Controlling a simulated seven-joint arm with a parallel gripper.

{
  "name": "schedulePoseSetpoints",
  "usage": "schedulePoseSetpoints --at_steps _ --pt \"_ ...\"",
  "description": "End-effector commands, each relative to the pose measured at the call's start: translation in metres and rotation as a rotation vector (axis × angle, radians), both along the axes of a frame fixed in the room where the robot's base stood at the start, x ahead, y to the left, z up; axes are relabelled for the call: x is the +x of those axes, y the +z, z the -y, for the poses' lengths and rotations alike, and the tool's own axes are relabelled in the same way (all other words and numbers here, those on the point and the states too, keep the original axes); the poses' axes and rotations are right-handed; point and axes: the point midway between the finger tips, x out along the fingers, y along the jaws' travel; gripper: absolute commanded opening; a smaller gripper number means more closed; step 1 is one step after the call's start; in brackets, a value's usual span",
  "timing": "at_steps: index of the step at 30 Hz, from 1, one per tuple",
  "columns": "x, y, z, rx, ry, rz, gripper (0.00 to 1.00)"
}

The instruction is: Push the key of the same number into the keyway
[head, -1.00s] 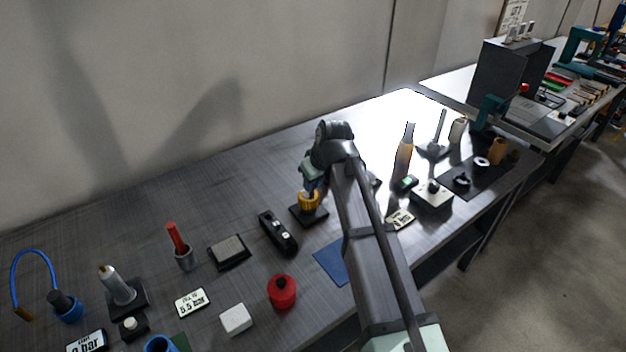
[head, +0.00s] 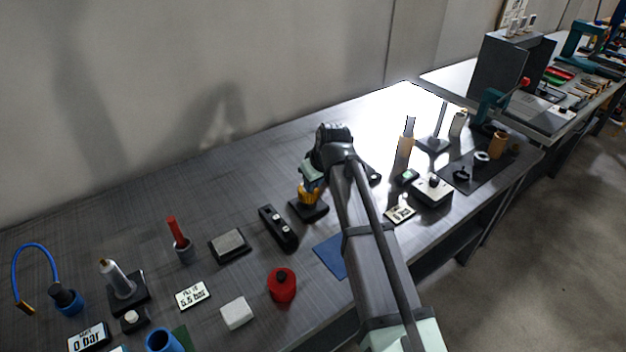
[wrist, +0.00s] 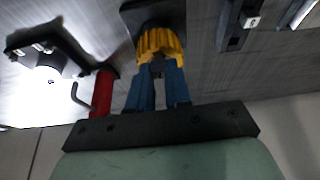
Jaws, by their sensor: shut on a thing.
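A yellow ribbed round part (head: 309,195) stands on a black base (head: 310,211) near the middle of the table. The yellow part also shows in the wrist view (wrist: 160,42), in front of my fingertips. My gripper (wrist: 158,72) has blue fingers and is shut on a small dark piece, probably the key, right at the yellow part. In the head view my gripper (head: 310,183) is directly above the yellow part and hides its top. The keyway opening and any number on the held piece cannot be made out.
A black block with two light marks (head: 279,228) lies left of the yellow part. A red pot (head: 282,285) and a blue mat (head: 331,257) are nearer the front. A red handle (wrist: 103,92) shows close beside my fingers in the wrist view.

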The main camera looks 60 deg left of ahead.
Motion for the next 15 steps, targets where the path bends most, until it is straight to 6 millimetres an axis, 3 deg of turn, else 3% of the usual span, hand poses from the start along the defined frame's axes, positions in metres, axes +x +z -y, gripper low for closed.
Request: schedulePoseSetpoints --at_steps 14,15 --pt "0.0000 -0.0112 -0.0001 0.001 0.000 0.000 0.00" --pt "0.0000 -0.0110 -0.0001 0.001 0.000 0.000 0.21"
